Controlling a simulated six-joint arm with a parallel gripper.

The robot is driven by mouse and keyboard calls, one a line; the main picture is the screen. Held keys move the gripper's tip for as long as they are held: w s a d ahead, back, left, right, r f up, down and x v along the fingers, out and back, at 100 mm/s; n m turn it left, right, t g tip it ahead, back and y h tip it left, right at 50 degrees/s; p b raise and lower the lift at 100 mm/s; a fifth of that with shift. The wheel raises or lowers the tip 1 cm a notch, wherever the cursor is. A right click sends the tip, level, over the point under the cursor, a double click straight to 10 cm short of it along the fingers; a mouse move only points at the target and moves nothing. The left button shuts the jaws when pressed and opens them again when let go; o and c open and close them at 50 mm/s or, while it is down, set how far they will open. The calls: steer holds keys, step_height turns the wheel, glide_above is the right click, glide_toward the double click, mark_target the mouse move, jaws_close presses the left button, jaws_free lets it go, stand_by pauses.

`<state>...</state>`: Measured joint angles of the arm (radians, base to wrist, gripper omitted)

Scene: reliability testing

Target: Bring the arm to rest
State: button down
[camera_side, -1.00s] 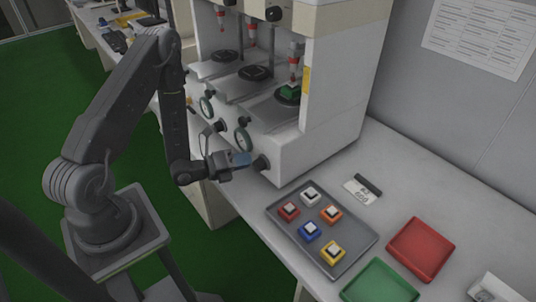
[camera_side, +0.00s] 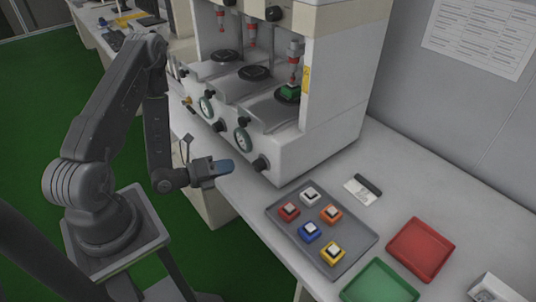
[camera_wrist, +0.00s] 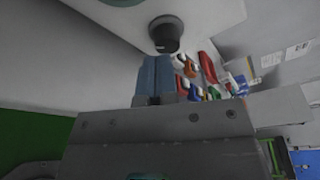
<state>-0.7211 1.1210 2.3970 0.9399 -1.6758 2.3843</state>
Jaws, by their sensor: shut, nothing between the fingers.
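My gripper (camera_side: 226,167) is shut and empty, with its blue fingertips together. In the side view it is held off the front of the white testing machine (camera_side: 330,100), left of the machine's lower right black knob (camera_side: 261,164). It appears apart from the machine. In the wrist view the closed blue fingers (camera_wrist: 155,76) point towards a black knob (camera_wrist: 165,34), and a gap between them and the knob is hard to judge.
A grey tray (camera_side: 284,232) with several coloured switches lies on the bench. A red tray (camera_side: 421,249) and a green tray (camera_side: 380,284) are to its right. A green block (camera_side: 289,93) sits under the machine's right plunger. Green floor (camera_side: 30,130) is open at left.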

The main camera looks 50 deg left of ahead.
steer(key=w+d+r+n+g, duration=0.1)
steer(key=w+d+r+n, duration=0.1)
steer(key=w+d+r, duration=0.4)
steer(key=w+d+r+n+g, duration=0.1)
steer(key=w+d+r+n, duration=0.1)
steer(key=d+r, duration=0.45)
steer(key=s+a+r+n+g+y, duration=0.1)
steer(key=s+r+n+g+y, duration=0.1)
steer(key=s+r+n+g, duration=0.2)
steer(key=s+a+r+n+g+y, duration=0.1)
steer(key=s+r+n+g, duration=0.3)
steer(key=s+r+n, duration=0.6)
steer(key=s+n, duration=0.5)
steer(key=n, duration=0.3)
steer(key=shift+r+g+y, duration=0.3)
steer(key=shift+r+y, duration=0.1)
